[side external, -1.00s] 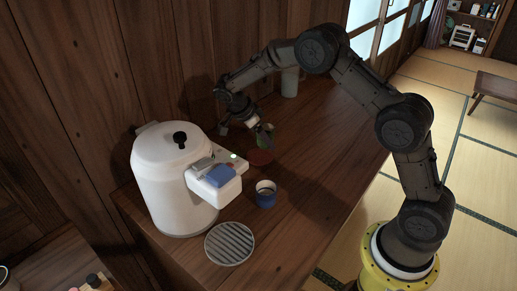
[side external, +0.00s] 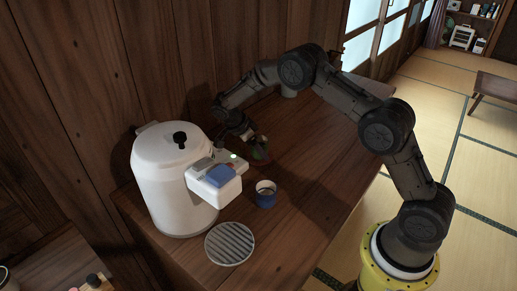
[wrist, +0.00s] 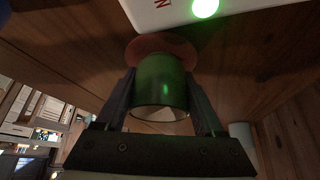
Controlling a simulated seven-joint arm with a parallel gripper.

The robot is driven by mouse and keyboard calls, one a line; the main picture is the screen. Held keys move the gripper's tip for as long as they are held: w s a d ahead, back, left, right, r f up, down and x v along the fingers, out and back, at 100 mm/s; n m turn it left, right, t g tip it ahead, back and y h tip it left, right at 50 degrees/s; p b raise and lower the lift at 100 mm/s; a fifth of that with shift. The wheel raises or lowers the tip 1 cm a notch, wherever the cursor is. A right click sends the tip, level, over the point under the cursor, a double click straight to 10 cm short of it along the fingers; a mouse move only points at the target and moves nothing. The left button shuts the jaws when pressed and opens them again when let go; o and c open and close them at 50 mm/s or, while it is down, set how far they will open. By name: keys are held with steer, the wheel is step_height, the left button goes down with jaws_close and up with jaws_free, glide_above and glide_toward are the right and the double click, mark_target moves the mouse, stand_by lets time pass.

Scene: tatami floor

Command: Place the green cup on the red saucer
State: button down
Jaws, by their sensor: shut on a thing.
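The green cup (wrist: 160,82) is between the two fingers of my gripper (wrist: 160,75), which is shut on its sides in the wrist view. The red saucer (wrist: 148,45) shows just past the far end of the cup, partly covered by it. In the side external view the green cup (side external: 262,148) is small and dark, low over the spot of the red saucer (side external: 257,161), which is mostly hidden. I cannot tell whether the cup touches the saucer.
A white water boiler (side external: 172,180) with a spout housing stands left of the saucer. A blue cup (side external: 265,196) stands in front, and a round slatted grille (side external: 229,244) lies nearer. A grey cylinder (side external: 290,85) stands at the back. The right of the counter is clear.

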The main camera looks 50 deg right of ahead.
steer(key=shift+f, duration=0.15)
jaws_free()
